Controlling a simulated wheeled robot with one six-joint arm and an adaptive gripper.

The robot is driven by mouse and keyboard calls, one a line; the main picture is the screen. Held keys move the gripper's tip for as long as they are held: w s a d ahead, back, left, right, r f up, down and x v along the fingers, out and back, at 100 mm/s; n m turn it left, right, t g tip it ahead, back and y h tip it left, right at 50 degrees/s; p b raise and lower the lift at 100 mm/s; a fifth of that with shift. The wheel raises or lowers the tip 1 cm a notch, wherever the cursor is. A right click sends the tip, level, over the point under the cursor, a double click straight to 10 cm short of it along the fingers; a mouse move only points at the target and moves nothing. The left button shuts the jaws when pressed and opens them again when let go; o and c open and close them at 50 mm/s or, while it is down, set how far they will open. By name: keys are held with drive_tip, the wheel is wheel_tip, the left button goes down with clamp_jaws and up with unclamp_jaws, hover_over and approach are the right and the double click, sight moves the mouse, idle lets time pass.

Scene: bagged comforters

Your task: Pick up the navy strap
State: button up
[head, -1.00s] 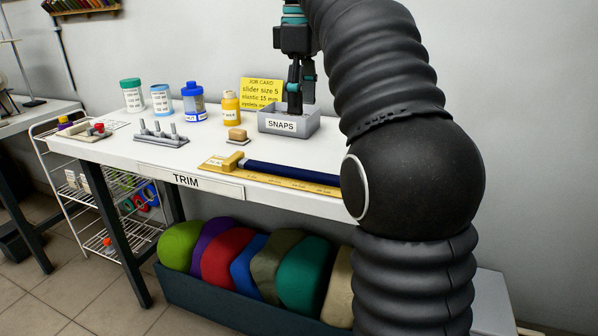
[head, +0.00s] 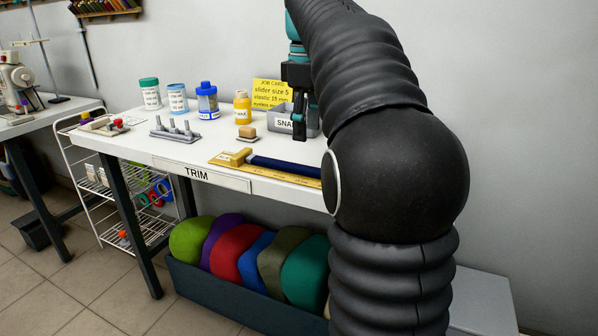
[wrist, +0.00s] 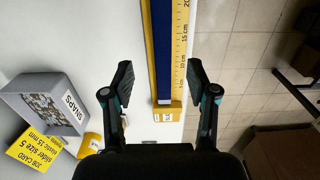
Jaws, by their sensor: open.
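The navy strap (head: 285,166) lies straight along a yellow ruler (head: 222,160) near the front edge of the white table. My arm hides its right part in the head view. In the wrist view the strap (wrist: 161,45) runs from the top edge down to the ruler's yellow end block (wrist: 168,113). My gripper (head: 300,131) hangs fingers-down in front of the grey SNAPS bin in the head view. In the wrist view my gripper (wrist: 160,72) is open and empty, its fingers either side of the strap's end portion, apparently above it.
The grey SNAPS bin (wrist: 43,104) and yellow job card (wrist: 35,148) are left of my gripper in the wrist view. Bottles, a pegged rack (head: 175,134) and a tan block (head: 247,131) stand on the table (head: 215,145). A bin of coloured bags (head: 195,283) is below.

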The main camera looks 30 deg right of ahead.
sight(306, 168)
drive_tip(key=shift+a+f, duration=0.15)
drive_tip(key=shift+f, duration=1.3)
wheel_tip(306, 168, down, 5)
drive_tip(key=shift+s+f+b, duration=0.15)
drive_tip(key=shift+b, duration=0.65)
clamp_jaws()
